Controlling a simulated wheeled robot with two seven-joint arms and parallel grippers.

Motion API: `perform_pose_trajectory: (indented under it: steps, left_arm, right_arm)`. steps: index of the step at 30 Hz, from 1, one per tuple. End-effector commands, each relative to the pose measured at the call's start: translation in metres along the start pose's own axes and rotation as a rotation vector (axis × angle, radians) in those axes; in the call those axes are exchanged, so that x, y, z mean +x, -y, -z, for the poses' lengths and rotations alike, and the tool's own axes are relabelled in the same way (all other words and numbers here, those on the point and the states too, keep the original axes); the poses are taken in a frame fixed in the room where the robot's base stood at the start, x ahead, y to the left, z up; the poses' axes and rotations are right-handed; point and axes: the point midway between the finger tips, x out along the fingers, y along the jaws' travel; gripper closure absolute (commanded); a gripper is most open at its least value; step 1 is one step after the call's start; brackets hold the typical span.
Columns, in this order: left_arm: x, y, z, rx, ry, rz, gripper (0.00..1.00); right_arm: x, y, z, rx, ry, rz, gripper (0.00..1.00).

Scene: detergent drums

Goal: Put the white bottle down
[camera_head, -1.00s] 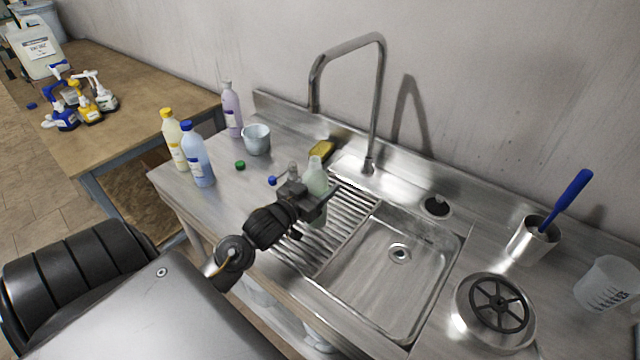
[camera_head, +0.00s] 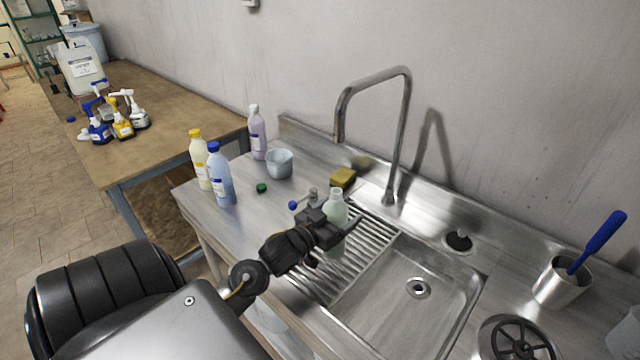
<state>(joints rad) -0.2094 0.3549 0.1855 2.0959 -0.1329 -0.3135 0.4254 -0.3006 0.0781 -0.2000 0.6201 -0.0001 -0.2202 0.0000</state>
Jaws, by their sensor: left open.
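A pale, whitish-green bottle (camera_head: 335,208) without a cap stands upright at the left end of the ribbed drainer (camera_head: 372,243), beside the sink. My left gripper (camera_head: 342,232) is open at the bottle, with its jaws in front of and around its lower body. The gripper hides the bottle's base, so I cannot tell whether the fingers touch it. My right gripper is not in view.
Yellow (camera_head: 200,162), blue (camera_head: 220,178) and lilac (camera_head: 257,136) bottles and a pale cup (camera_head: 279,164) stand on the left counter. A yellow sponge (camera_head: 343,178) lies behind the white bottle. The tap (camera_head: 400,130) rises behind the sink (camera_head: 410,310).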

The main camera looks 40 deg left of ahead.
Motion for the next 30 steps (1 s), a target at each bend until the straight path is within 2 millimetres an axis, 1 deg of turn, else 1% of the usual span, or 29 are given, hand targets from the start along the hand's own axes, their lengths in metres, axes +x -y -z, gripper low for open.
perform_pose_trajectory:
  steps: [1, 9, 12, 15, 18, 21, 30]
  left_arm:
    - [-0.011, 0.0, -0.007, 0.001, 0.008, -0.001, 0.19]
    - [-0.071, -0.001, -0.007, 0.0, 0.007, -0.002, 0.19]
    - [-0.089, -0.001, -0.005, -0.001, 0.007, -0.002, 0.19]
    - [-0.102, -0.001, -0.005, -0.001, 0.007, -0.001, 0.19]
    - [-0.11, 0.0, -0.004, -0.001, 0.005, -0.001, 0.19]
    - [-0.114, 0.0, -0.003, -0.002, 0.004, -0.001, 0.19]
    - [-0.114, -0.001, -0.003, -0.002, 0.004, -0.002, 0.19]
  right_arm:
    - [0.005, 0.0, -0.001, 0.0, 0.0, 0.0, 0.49]
    - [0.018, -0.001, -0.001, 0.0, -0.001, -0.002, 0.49]
    - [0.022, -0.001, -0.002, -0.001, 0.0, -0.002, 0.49]
    - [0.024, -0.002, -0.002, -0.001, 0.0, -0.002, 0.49]
    - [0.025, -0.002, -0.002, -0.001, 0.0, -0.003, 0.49]
    - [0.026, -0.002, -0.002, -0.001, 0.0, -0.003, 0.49]
    - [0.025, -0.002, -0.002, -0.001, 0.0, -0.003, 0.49]
